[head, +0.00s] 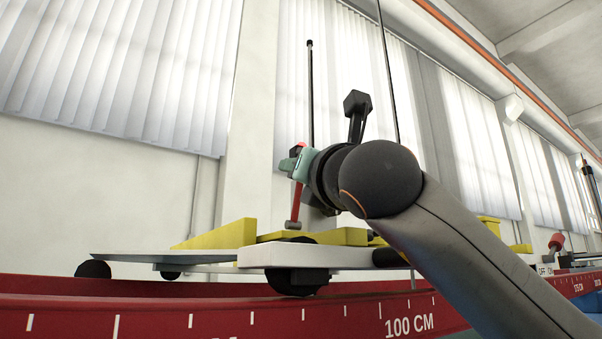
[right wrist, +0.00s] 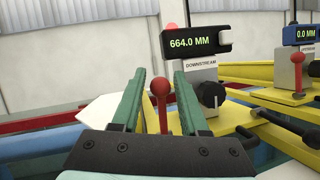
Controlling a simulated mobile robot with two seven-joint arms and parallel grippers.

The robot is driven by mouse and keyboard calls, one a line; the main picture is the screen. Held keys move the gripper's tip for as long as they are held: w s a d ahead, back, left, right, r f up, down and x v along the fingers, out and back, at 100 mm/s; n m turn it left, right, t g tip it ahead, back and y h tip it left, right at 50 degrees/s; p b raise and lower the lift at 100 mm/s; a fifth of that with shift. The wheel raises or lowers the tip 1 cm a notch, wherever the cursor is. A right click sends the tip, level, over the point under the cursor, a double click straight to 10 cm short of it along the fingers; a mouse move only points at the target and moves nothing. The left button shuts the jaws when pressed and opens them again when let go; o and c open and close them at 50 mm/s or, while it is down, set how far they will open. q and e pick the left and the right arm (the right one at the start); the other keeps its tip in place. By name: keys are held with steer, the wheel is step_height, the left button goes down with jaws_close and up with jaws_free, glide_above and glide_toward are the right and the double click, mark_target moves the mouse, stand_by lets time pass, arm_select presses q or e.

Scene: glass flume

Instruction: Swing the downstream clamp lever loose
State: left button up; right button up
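The downstream clamp lever, a red stem with a red ball knob (right wrist: 160,88), stands roughly upright in the right wrist view, below a readout of 664.0 MM and a plate marked DOWNSTREAM (right wrist: 203,66). My right gripper (right wrist: 158,88) is open, its teal fingers to either side of the knob with a visible gap on each side. In the head view the lever's red stem (head: 296,205) rises over the white carriage (head: 290,255), with my right gripper (head: 297,163) at its upper part. My left gripper is not in view.
A second unit reading 0.0 MM (right wrist: 306,34), with its own red lever (right wrist: 298,60), stands to the right. A black knob (right wrist: 212,93) sits close to the right finger. The red scale rail (head: 150,310) runs below the carriage. A thin vertical rod (head: 310,90) rises behind my gripper.

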steer(key=shift+o, duration=0.9)
